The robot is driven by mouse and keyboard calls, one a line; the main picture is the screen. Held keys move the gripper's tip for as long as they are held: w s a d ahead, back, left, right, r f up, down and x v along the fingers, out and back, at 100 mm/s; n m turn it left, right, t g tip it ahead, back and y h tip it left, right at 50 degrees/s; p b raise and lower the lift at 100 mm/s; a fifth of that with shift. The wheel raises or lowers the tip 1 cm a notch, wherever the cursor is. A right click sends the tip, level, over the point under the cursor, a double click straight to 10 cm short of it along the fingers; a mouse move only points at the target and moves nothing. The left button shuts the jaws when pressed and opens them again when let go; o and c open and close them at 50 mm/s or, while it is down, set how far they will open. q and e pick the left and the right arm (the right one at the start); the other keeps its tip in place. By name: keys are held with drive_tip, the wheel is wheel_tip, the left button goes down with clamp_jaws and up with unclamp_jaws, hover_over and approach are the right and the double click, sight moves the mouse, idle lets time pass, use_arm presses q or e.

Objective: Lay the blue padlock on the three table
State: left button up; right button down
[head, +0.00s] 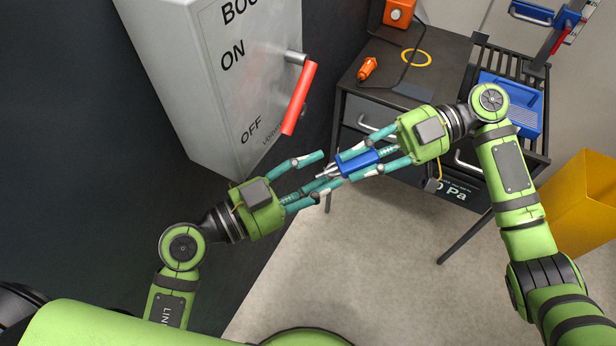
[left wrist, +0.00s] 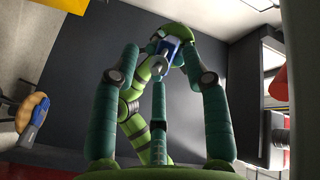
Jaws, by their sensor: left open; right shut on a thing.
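The blue padlock (head: 357,162) is held in the air between the fingers of my right gripper (head: 350,165), its metal shackle pointing left. My left gripper (head: 324,168) is open, with its fingertips around or beside the shackle; I cannot tell whether they touch it. In the left wrist view the padlock (left wrist: 172,50) shows small near the open fingertips, with my right arm behind it. No number three is readable, so I cannot tell which table is the three table.
A dark table (head: 440,50) with drawers bears an orange plug (head: 368,68), a yellow ring and an orange box (head: 399,12). A grey switch box (head: 215,80) with a red lever (head: 300,97) stands left. A blue case (head: 512,100) and a yellow bin (head: 580,205) are right.

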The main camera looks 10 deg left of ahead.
use_arm(q)
clamp_jaws()
use_arm(e)
drive_tip(key=c, duration=1)
unclamp_jaws()
drive_tip(key=shift+o, duration=0.2)
